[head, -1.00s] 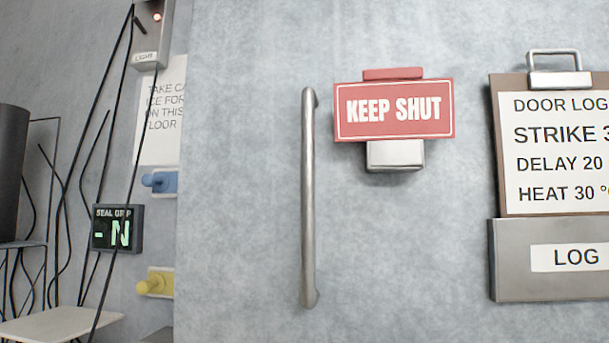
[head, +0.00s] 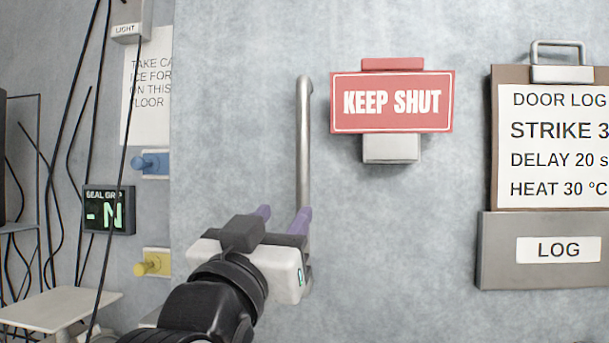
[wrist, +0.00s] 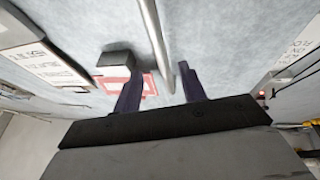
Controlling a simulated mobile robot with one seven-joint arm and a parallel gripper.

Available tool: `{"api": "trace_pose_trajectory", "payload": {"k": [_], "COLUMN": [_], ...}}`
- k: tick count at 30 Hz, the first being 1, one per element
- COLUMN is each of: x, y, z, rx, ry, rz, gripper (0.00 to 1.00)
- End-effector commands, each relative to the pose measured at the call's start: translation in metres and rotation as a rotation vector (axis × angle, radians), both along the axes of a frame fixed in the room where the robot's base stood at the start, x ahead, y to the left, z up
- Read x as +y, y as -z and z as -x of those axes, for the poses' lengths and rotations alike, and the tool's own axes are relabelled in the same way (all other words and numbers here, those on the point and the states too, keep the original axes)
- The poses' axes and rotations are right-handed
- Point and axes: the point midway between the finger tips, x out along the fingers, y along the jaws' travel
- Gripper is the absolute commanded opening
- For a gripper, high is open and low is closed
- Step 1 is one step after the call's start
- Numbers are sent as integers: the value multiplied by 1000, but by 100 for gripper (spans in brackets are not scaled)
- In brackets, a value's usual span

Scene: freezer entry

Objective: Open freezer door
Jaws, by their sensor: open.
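In the wrist view the handle bar (wrist: 157,38) runs between the lines of the two fingers (wrist: 159,72). How far the fingertips are from the bar in depth I cannot tell.
A red KEEP SHUT sign (head: 392,102) is right of the handle. A door log clipboard (head: 548,140) and LOG box (head: 540,280) are further right. Left of the door are blue (head: 150,163) and yellow (head: 152,263) knobs, a display (head: 108,210) and hanging cables.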

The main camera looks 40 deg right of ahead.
Motion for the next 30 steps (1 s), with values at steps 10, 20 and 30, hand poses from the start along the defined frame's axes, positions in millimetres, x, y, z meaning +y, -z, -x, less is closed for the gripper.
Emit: {"api": "trace_pose_trajectory", "payload": {"k": [10,20,30], "x": [-60,-90,-91], "y": [-32,-44,-44], "z": [-34,-52,-54], "rx": [4,1,0], "ry": [2,-1,-2], "rz": [-1,2,1], "gripper": [41,41,39]}}
